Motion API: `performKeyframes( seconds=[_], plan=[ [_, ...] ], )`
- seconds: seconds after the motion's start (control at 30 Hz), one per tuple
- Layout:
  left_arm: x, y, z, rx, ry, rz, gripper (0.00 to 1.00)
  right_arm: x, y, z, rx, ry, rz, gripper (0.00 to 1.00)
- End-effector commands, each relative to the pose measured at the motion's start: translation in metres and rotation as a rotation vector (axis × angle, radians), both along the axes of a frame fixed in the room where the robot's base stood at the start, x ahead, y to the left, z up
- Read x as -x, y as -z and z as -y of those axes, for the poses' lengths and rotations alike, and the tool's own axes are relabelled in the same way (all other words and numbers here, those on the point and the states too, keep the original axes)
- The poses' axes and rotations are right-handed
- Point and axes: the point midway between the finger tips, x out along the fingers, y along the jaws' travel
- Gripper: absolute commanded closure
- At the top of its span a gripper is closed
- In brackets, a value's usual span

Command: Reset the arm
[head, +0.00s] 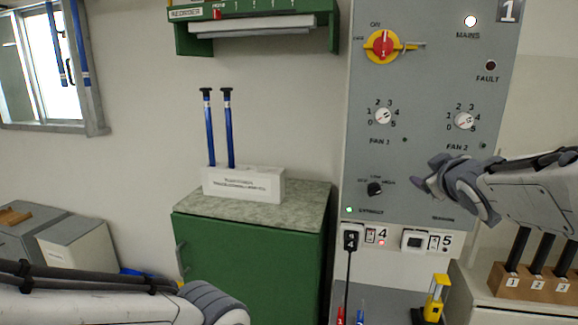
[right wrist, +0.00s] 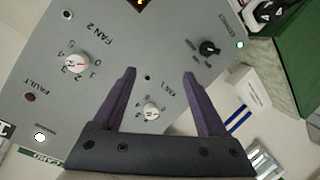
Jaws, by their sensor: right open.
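My right gripper (head: 428,176) is open and empty in front of the lower part of the grey control panel (head: 430,115). In the right wrist view the two spread fingers of the right gripper (right wrist: 160,75) stand before the panel, with the fan 1 knob (right wrist: 152,112) showing between them. I see no contact with any knob. The black knob (head: 375,188) is left of the right gripper and shows clear of the fingers in the right wrist view (right wrist: 208,48). My left arm crosses the lower left; its gripper is out of view.
The panel carries a red-yellow switch (head: 382,46), a fan 2 knob (head: 465,120) and a lit mains lamp (head: 471,21). A black plug (head: 351,240) sits below. A green cabinet (head: 250,262) bears a white holder (head: 243,186) with two blue rods. A wooden rack (head: 540,287) stands right.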

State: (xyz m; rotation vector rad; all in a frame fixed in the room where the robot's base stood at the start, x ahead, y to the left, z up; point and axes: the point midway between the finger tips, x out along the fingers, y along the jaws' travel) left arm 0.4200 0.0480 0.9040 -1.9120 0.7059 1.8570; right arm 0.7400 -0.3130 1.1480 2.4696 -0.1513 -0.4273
Motion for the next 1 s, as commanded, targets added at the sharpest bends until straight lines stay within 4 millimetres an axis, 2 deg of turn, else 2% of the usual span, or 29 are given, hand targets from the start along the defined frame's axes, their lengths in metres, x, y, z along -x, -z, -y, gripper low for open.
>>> performKeyframes(
  seconds=[0.03, 0.13, 0.2, 0.27, 0.3, 0.4, 0.5, 0.63, 0.8, 0.9, 1.0],
  plan=[
    [0.000, 0.000, 0.000, 0.000, 0.000, 0.000, 0.50, 0.004, 0.026, -0.037, -0.063, -0.031, -0.075, 0.25],
    [0.000, 0.000, 0.000, 0.000, 0.000, 0.000, 0.50, 0.024, 0.074, -0.093, -0.166, -0.062, -0.239, 0.25],
    [0.000, 0.000, 0.000, 0.000, 0.000, 0.000, 0.50, 0.047, 0.106, -0.130, -0.220, -0.086, -0.361, 0.25],
    [0.000, 0.000, 0.000, 0.000, 0.000, 0.000, 0.50, 0.071, 0.132, -0.160, -0.255, -0.107, -0.472, 0.25],
    [0.000, 0.000, 0.000, 0.000, 0.000, 0.000, 0.50, 0.090, 0.147, -0.178, -0.275, -0.120, -0.547, 0.25],
    [0.000, 0.000, 0.000, 0.000, 0.000, 0.000, 0.50, 0.141, 0.182, -0.216, -0.302, -0.151, -0.731, 0.25],
    [0.000, 0.000, 0.000, 0.000, 0.000, 0.000, 0.50, 0.191, 0.207, -0.240, -0.304, -0.176, -0.894, 0.25],
    [0.000, 0.000, 0.000, 0.000, 0.000, 0.000, 0.50, 0.250, 0.228, -0.258, -0.285, -0.200, -1.076, 0.25],
    [0.000, 0.000, 0.000, 0.000, 0.000, 0.000, 0.50, 0.323, 0.245, -0.266, -0.233, -0.222, -1.292, 0.25],
    [0.000, -0.031, 0.000, 0.000, 0.000, 0.000, 0.50, 0.322, 0.213, -0.266, -0.239, -0.216, -1.292, 0.25],
    [0.000, -0.053, 0.000, 0.001, 0.000, 0.001, 0.50, 0.322, 0.192, -0.266, -0.239, -0.215, -1.289, 0.25]
  ],
)
